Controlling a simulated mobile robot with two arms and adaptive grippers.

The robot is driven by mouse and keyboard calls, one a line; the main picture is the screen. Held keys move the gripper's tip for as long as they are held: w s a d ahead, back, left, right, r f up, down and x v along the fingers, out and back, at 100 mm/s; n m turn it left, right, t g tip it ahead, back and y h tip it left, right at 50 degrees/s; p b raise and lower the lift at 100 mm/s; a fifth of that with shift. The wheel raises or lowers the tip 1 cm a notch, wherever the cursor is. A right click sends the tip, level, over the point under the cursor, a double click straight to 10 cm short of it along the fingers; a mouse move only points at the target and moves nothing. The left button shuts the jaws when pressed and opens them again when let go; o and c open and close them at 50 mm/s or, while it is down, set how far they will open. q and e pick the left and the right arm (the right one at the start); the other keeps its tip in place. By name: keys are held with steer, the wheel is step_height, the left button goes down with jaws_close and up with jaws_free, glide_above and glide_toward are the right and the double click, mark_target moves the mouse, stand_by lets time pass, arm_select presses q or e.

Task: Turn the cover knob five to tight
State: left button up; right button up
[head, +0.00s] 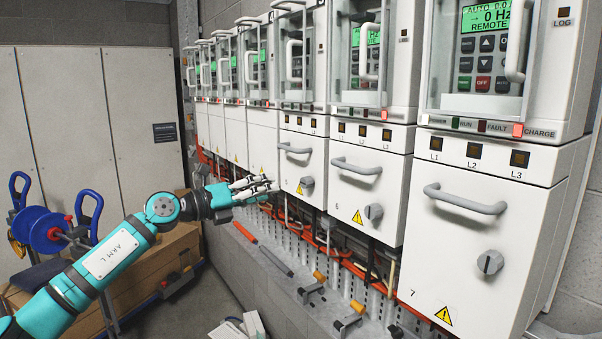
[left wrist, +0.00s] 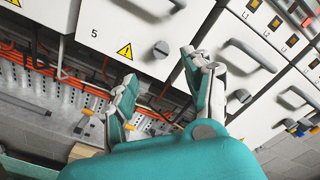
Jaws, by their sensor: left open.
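The cover of drive five (left wrist: 120,20) is white, with a "5" and a yellow warning triangle at its lower part. Its small grey round knob (left wrist: 161,49) shows in the left wrist view, ahead of the gap between my fingertips. In the head view the same knob (head: 307,183) is just right of my fingers. My left gripper (head: 268,186) is open and empty; it also shows in the left wrist view (left wrist: 163,84), one finger on each side below the knob, apparently not touching it. The knob's exact turn angle is too small to read. My right gripper is not in view.
Covers six (head: 365,190) and seven (head: 455,240) stand to the right with protruding handles and knobs. Orange cables (head: 330,250) and a perforated metal rail (head: 345,285) run below. A blue reel (head: 48,232) and a cardboard box (head: 150,270) stand at left.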

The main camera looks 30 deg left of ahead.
mark_target(303, 183)
arm_select(q)
steer(key=p+x, duration=0.5)
steer(key=x, duration=0.5)
steer(key=shift+d+r, duration=0.1)
steer(key=shift+r, duration=0.1)
steer(key=shift+w+d+f, duration=0.1)
steer(key=shift+w+d, duration=0.05)
steer(key=shift+w, duration=0.1)
steer(key=c, duration=0.9)
jaws_close()
